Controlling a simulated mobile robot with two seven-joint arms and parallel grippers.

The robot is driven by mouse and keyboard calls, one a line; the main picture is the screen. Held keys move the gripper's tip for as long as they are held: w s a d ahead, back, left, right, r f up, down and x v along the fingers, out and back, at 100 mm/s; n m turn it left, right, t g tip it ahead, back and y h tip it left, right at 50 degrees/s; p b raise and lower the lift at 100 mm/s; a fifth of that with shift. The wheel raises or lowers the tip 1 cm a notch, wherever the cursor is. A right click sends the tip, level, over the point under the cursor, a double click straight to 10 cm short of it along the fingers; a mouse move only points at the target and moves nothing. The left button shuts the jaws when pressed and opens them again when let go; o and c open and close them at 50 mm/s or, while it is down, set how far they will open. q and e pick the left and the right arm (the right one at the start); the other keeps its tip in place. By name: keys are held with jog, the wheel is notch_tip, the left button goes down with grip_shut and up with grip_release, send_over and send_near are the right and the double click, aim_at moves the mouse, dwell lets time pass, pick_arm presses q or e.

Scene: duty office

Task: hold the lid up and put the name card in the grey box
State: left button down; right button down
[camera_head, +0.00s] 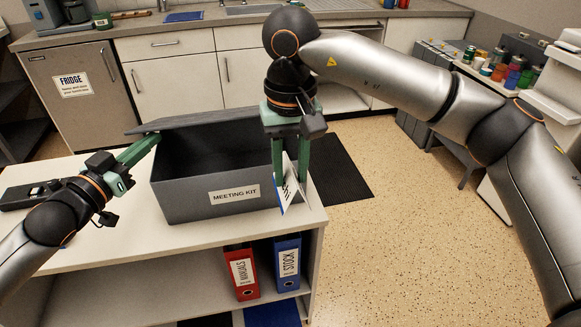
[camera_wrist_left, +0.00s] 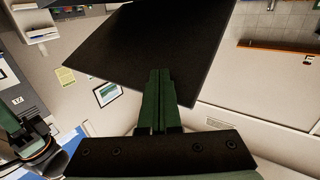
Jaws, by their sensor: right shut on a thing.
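The grey box (camera_head: 172,200), labelled "MEETING KIT", stands on the white cabinet top with its lid (camera_head: 205,118) raised at the back. My left gripper (camera_head: 154,140) is at the left end of the lid. In the left wrist view its fingers (camera_wrist_left: 159,75) are together, with the dark lid (camera_wrist_left: 160,40) right at their tips; they look pressed against it rather than around it. My right gripper (camera_head: 290,180) points down, shut on the white and blue name card (camera_head: 288,194). The card hangs upright at the box's right front corner, in front of its right end.
A dark device (camera_head: 30,196) lies on the cabinet top (camera_head: 120,240) at left. Red (camera_head: 241,272) and blue (camera_head: 287,265) binders stand on the shelf below. The box's inside (camera_head: 215,150) looks empty where visible. A kitchen counter (camera_head: 160,28) runs behind.

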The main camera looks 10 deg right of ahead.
aim_at(145, 128)
pick_arm(q)
jog(key=shift+w+r, duration=0.15)
jog(key=shift+r, duration=0.3)
jog(key=shift+w+r, duration=0.45)
jog(key=shift+r, duration=0.25)
jog(key=shift+w+r, duration=0.45)
jog(key=shift+r, duration=0.25)
jog(key=shift+w+r, duration=1.35)
jog(key=shift+r, duration=0.05)
jog(key=shift+w+r, duration=1.25)
jog(key=shift+w, duration=0.25)
